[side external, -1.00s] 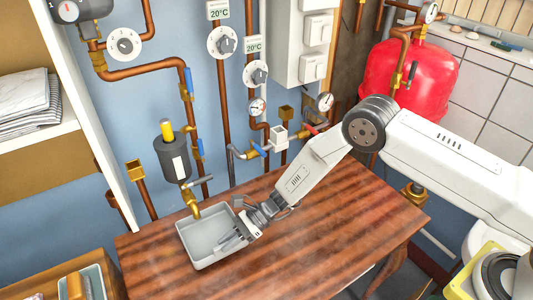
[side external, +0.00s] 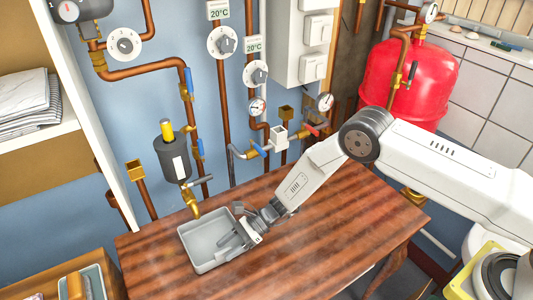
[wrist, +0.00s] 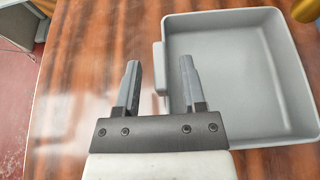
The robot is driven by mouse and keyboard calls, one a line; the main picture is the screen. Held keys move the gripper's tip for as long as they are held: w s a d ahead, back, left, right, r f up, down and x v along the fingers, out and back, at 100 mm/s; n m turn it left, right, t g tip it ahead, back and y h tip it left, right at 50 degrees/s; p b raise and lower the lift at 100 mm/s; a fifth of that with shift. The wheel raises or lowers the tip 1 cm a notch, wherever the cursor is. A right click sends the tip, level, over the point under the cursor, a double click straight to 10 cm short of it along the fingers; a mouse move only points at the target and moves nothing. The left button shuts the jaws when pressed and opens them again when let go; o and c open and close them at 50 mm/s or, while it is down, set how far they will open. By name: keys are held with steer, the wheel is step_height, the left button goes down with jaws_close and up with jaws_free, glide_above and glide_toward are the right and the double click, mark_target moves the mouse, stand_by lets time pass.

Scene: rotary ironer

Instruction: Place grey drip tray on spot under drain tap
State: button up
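The grey drip tray (side external: 203,257) sits flat and empty on the wooden table. The brass drain tap (side external: 194,208) hangs by the tray's back left corner in the side view. Its brass end also shows at the top right corner of the tray (wrist: 292,85) in the wrist view (wrist: 306,10). My gripper (side external: 238,236) is low at the tray's right side. In the wrist view my gripper (wrist: 159,72) is open, with the tray's small side tab (wrist: 158,68) between its fingers and gaps on both sides. No marked spot is visible.
The dark grey cylinder with a yellow top (side external: 172,158) and copper pipes stand behind the tray. A valve with a red handle (side external: 311,129) is behind my arm. The table (side external: 330,235) is clear to the right and front of the tray.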

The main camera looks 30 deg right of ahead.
steer(key=shift+r, duration=0.1)
steer(key=shift+d+r, duration=0.25)
steer(key=shift+d, duration=0.15)
steer(key=v, duration=1.1)
steer(key=shift+d, duration=0.1)
steer(key=s+d+r+n+t+h, duration=0.2)
steer(key=s+d+r+n+h, duration=1.1)
steer(key=s+d+r+n, duration=0.3)
steer(key=s+d+n, duration=0.2)
steer(key=d, duration=0.1)
steer(key=shift+r+t, duration=0.25)
steer(key=shift+t, duration=0.05)
steer(key=shift+o, duration=0.6)
steer(key=shift+d, duration=0.1)
